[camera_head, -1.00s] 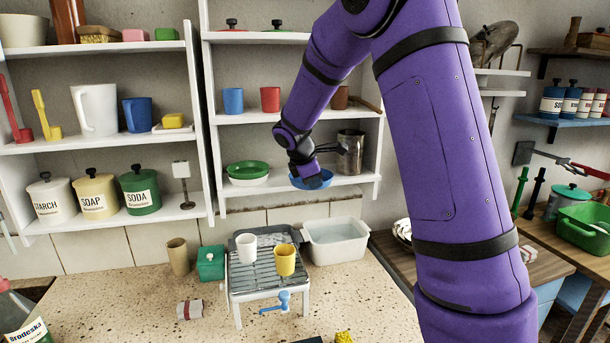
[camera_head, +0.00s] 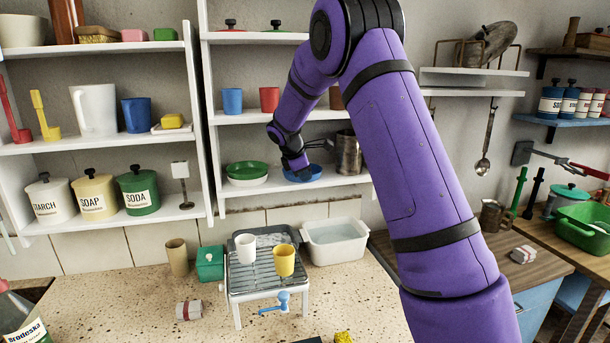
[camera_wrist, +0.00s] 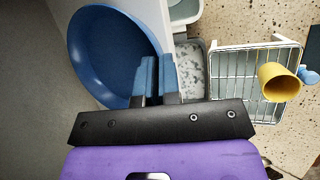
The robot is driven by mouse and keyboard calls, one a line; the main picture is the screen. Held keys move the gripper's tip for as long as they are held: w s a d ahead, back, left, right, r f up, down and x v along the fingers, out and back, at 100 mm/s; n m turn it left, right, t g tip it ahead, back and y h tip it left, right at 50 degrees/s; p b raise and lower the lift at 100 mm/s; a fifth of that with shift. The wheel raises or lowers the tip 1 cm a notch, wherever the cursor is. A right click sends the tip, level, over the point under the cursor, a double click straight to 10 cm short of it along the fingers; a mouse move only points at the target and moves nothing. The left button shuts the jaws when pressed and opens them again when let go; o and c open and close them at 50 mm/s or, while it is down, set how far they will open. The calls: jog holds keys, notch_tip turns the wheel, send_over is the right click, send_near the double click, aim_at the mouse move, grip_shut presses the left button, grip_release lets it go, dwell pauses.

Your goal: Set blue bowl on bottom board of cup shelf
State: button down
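The blue bowl (camera_head: 313,174) is at the bottom board (camera_head: 343,182) of the cup shelf, between a green bowl and a metal can. It looks about level and at board height; whether it bears fully on the board is hard to tell. My gripper (camera_head: 296,172) reaches down at its front left. In the wrist view the bowl (camera_wrist: 105,50) fills the upper left, and my gripper (camera_wrist: 158,75) has its fingers close together across the rim, one inside and one outside. The blue cup (camera_head: 232,101) and red cup (camera_head: 270,99) stand on the board above.
The green bowl (camera_head: 247,168) sits left of the blue bowl, the metal can (camera_head: 349,152) close on its right. Below stand a wire rack (camera_head: 262,270) with white and yellow cups, and a white basin (camera_head: 335,243) of water.

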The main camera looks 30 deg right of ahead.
jog(key=c, duration=1.3)
grip_release()
